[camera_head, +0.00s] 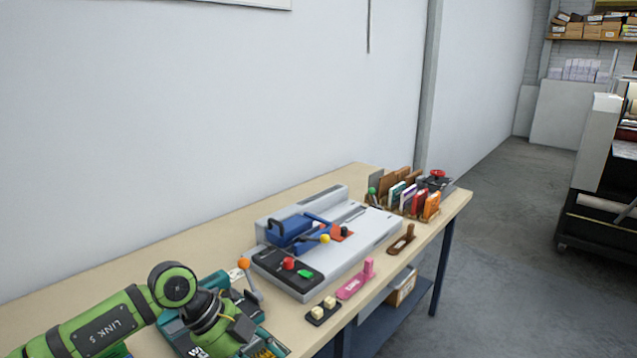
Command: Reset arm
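My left arm, green with black joints, comes in from the lower left over the near end of the wooden workbench (110,260). Its wrist is bent down above a teal machine (272,338) with an orange-knobbed lever (247,275). The wrist hides part of that machine. I cannot make out the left gripper's fingers or whether they are open. My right arm and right gripper are not in view.
A grey machine (372,232) with a blue clamp (290,232), red knob and green button stands mid-bench. A pink stamp-like tool (355,280) and a brown one (402,240) lie along the front edge. A card rack (415,200) stands at the far end.

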